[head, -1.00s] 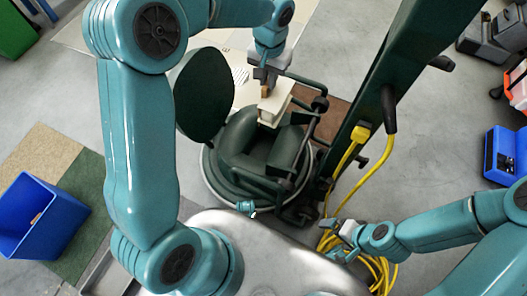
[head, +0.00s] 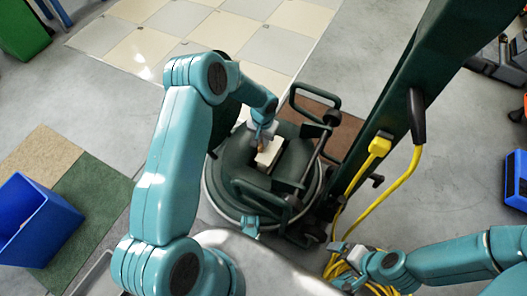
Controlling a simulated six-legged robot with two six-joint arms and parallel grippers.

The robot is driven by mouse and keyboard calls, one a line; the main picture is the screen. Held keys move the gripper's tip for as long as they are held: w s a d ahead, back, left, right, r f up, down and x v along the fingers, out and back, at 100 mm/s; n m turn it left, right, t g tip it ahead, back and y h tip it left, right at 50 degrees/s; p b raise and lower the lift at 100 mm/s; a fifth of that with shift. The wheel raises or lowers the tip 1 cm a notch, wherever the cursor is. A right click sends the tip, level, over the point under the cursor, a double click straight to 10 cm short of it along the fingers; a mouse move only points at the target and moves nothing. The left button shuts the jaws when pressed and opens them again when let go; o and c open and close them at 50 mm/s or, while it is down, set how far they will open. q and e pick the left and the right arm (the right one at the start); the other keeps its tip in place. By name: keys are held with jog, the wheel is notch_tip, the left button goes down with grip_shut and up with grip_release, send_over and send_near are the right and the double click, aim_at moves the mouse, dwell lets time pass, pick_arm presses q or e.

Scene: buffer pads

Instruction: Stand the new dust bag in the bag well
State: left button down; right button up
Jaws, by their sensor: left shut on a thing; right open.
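The new dust bag (head: 268,155) is a small cream block, upright in the green floor machine. My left gripper (head: 261,143) is shut on its top edge from above. The bag's lower part is hidden inside the bag well (head: 288,160), the opening in the round green housing. I cannot tell whether it touches the bottom. The dark green lid (head: 229,112) stands open at the left, mostly hidden behind my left arm. My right gripper (head: 347,262) is open and empty, low at the right, away from the well.
A dark green handle column (head: 430,75) with a yellow cable (head: 392,192) rises right of the well. Dark bar handles (head: 318,100) flank the opening. A blue bin (head: 35,220) stands at the left, and cases lie at the far right. Pale floor tiles lie behind.

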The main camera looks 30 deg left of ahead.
pick_arm(q)
notch_tip(320, 180, down, 6)
jog(key=shift+f+b, duration=0.25)
jog(key=shift+b, duration=0.65)
jog(key=shift+f, duration=0.1)
jog(key=c, duration=1.5)
grip_release()
jog(key=shift+f, duration=0.1)
jog(key=shift+o, duration=0.6)
jog(key=shift+r, duration=0.2)
